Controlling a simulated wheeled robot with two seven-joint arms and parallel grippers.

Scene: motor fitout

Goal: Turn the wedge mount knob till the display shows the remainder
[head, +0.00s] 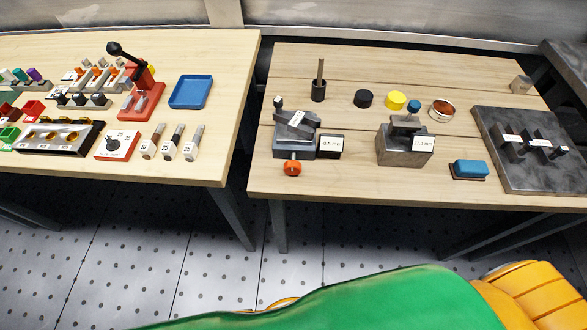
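The wedge mount (294,134) stands near the left front of the right-hand table, a grey block with a tilted top that bears a small white label. Its orange knob (292,168) sticks out at the front, by the table's front edge. A dark display (331,144) beside it seems to read -0.5 mm, in small print. To its right, a grey block (404,148) with a piece on top carries a white display (423,143); its small figures look like 27.0 mm, but I cannot be sure. Neither of my grippers is in view.
A dark post (319,85), a black puck (363,98), a yellow puck (396,100) and a round dish (442,109) stand behind. The left table holds a lever press (141,100) and blue tray (191,91).

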